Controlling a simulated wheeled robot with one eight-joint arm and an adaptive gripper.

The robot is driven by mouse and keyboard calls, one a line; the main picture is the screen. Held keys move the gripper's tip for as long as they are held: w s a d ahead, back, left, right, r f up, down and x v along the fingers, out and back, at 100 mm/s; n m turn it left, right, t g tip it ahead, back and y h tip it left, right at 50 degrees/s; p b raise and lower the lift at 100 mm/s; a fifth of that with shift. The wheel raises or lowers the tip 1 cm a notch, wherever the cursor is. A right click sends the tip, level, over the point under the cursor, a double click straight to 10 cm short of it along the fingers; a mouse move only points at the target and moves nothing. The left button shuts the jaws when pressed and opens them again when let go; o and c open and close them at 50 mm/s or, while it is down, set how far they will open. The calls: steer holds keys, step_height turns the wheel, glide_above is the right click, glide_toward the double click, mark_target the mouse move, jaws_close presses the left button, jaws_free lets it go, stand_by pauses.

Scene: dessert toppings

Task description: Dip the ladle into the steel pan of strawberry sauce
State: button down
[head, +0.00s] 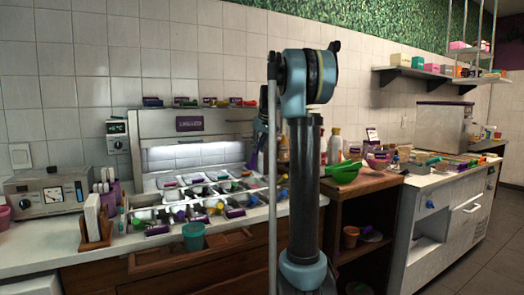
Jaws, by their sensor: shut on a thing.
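The end of my arm shows small in the head view, left of my upright arm link and partly behind a thin grey pole. My gripper (260,138) is dark and small there, above the right end of the topping counter. It is shut on a slim purple thing (253,157) that looks like the ladle's handle and slants down toward the pans. The ladle's bowl is hidden or too small to tell. Several steel pans (197,178) sit in rows in the lit counter. I cannot tell which one holds strawberry sauce.
Many coloured handles and dark labels crowd the pan rows. A teal cup (194,237) stands at the counter's front. A boxy appliance (47,194) is at left. Open floor (465,270) lies at far right.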

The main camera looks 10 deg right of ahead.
steer(key=shift+d+f, duration=0.55)
steer(key=shift+d, duration=0.05)
step_height(320, 180, down, 12)
steer(key=w, duration=0.2)
steer(key=shift+w+a, duration=0.15)
steer(key=shift+a, duration=0.1)
stand_by(1.4)
stand_by(0.7)
steer(key=shift+f+t, duration=0.1)
steer(key=shift+t, duration=0.2)
stand_by(0.9)
steer(key=shift+s+d+f, duration=0.15)
steer(key=shift+s+f, duration=0.05)
steer(key=shift+s, duration=0.1)
steer(key=shift+s+d+f+t+y, duration=0.25)
steer(key=shift+s+f+t+y, duration=0.15)
steer(key=shift+s+f+t, duration=0.65)
stand_by(1.8)
